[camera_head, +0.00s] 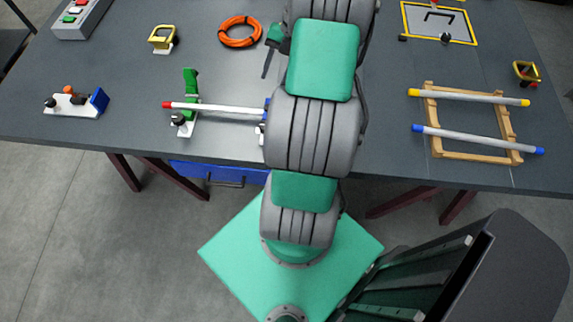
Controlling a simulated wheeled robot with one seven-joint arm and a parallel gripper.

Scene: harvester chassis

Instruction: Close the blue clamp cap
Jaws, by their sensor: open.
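A clamp-like fixture (73,103) at the left of the table has a white base, a black knob and an orange part. Its blue piece (98,101) stands tilted up at the right end. A grey tube (225,109) with a red left end lies at mid-table. Its left part rests by a white clamp with a black knob and a raised green cap (190,82). Blue (267,104) and white parts show at its right end, mostly hidden by my arm; I cannot tell if the blue is a cap or tube end.
A wooden rack (466,157) with two tubes stands at the right. An orange cable coil (240,31), yellow-topped fixtures (163,38), a grey button box (82,17) and a yellow-edged plate (437,20) lie farther back. A blue drawer (217,174) hangs under the front edge.

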